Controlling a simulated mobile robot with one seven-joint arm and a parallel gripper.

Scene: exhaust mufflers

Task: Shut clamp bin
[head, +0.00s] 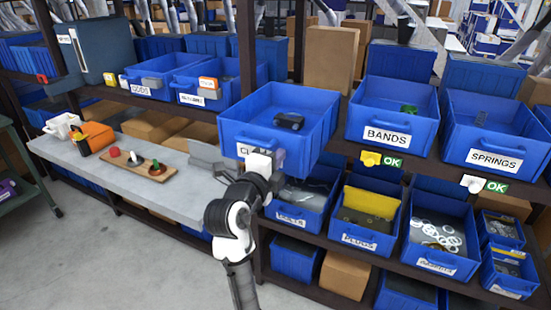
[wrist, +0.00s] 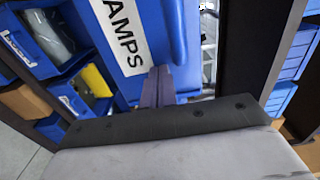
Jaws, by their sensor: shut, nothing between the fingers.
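The clamp bin (head: 248,122) is a blue bin on the upper shelf row, sticking out further than its neighbours, with a dark part (head: 289,121) inside. My gripper (head: 274,158) is at its front face and hides most of its label in the head view. In the wrist view, the clamp bin (wrist: 179,35) shows its blue front with the label letters "AMPS". The shut, empty fingers of my gripper (wrist: 157,84) are close to the front beside the label. I cannot tell whether they touch it.
The BANDS bin (head: 377,122) and SPRINGS bin (head: 482,145) stand to the right, each above an OK tag. Lower bins, including the plugs bin (head: 361,233), are below. A grey bench (head: 100,170) with a wooden board (head: 147,167) stands left.

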